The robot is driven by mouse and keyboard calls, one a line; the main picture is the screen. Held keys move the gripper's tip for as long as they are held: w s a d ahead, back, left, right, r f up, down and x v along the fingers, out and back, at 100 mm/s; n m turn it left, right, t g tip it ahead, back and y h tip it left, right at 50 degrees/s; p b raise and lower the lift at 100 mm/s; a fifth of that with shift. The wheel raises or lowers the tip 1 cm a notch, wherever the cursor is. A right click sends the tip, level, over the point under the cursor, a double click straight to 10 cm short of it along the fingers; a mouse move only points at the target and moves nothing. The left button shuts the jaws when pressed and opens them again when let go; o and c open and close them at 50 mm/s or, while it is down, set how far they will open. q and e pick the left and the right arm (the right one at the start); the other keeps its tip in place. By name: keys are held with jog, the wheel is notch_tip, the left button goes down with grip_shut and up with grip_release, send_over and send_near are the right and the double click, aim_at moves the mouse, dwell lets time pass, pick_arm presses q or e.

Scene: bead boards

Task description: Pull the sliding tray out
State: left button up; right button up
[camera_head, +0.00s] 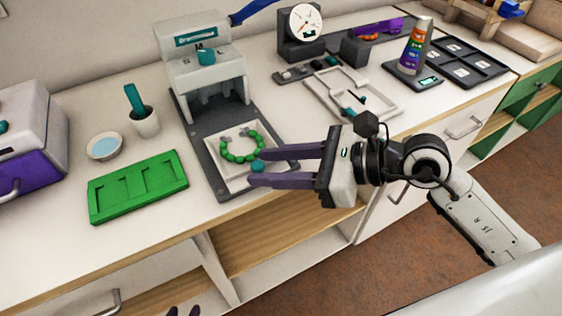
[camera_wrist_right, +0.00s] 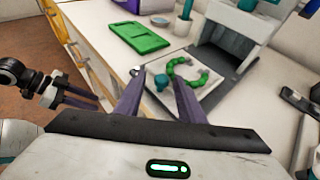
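The sliding tray (camera_head: 225,171) is a pale square plate on the dark base in front of the white press. It carries a ring of green beads (camera_head: 240,151) and has a teal knob (camera_head: 257,166) at its front. My right gripper (camera_head: 259,168) is open, with its purple fingertips on either side of the knob. In the right wrist view the knob (camera_wrist_right: 161,82) shows between the fingers, with gaps beside it. My left gripper (camera_head: 182,312) shows only its fingertips at the bottom edge. In the right wrist view it (camera_wrist_right: 80,98) is open and empty, away from the counter.
The white press (camera_head: 205,68) stands behind the tray. A green board (camera_head: 138,187), a small bowl (camera_head: 104,147) and a cup (camera_head: 145,122) lie left of it. A pale frame (camera_head: 385,108) lies to the right. The counter's front edge is close to the tray.

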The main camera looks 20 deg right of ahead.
pick_arm(q)
jog(key=shift+w+f+b, duration=0.15)
jog(key=shift+w+b, duration=0.25)
jog(key=shift+b, duration=0.25)
pick_arm(e)
jog(key=v, duration=1)
pick_arm(q)
jog(key=shift+s+f, duration=0.2)
pick_arm(e)
jog(key=shift+s, duration=0.1)
